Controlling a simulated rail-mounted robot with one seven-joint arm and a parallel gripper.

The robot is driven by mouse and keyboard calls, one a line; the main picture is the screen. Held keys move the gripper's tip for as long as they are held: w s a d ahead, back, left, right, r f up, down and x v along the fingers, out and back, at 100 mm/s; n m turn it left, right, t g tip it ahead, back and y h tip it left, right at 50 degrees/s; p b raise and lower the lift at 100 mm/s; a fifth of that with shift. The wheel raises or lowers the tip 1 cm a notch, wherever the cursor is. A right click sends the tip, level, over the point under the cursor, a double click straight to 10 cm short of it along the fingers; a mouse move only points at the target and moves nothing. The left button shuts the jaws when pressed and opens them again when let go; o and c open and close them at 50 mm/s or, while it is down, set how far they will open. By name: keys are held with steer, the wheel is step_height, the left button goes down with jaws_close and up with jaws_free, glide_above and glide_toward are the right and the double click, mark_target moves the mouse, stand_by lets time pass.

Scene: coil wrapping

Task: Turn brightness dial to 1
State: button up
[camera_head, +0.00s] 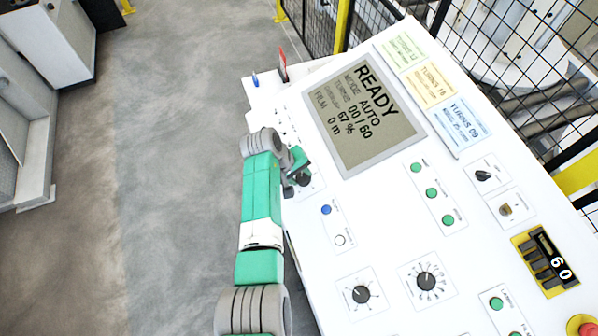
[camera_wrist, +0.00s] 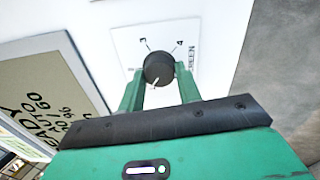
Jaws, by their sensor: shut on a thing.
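The dial is a round black knob (camera_wrist: 158,68) on a white plate, in the middle of the wrist view. Printed marks stand around it, too small to read surely, and a side label (camera_wrist: 191,58) ends in "REEN". The knob's pale pointer line faces down in that view, towards my gripper's body. My green gripper (camera_wrist: 160,84) has one finger on each side of the knob and is shut on it. In the head view my gripper (camera_head: 297,170) is at the panel's left edge, partly hiding the dark knob (camera_head: 303,179).
The display (camera_head: 360,112) reads READY, AUTO, 00/60, 67 %, 0 m. Two black dials (camera_head: 361,294) (camera_head: 426,281), green buttons (camera_head: 432,193) and a blue button (camera_head: 326,210) share the white panel. A red emergency button (camera_head: 586,328) is at lower right. Open floor lies left.

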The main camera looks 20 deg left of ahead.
steer(key=shift+n+p, duration=0.3)
steer(key=shift+n, duration=1.1)
steer(key=o, duration=1)
steer(key=shift+c, duration=0.2)
steer(key=shift+r, duration=0.1)
steer(key=v, duration=0.7)
steer(key=shift+s+r+p, duration=0.2)
steer(key=shift+r+p, duration=0.1)
steer(key=shift+p, duration=0.1)
steer(key=shift+a, duration=0.15)
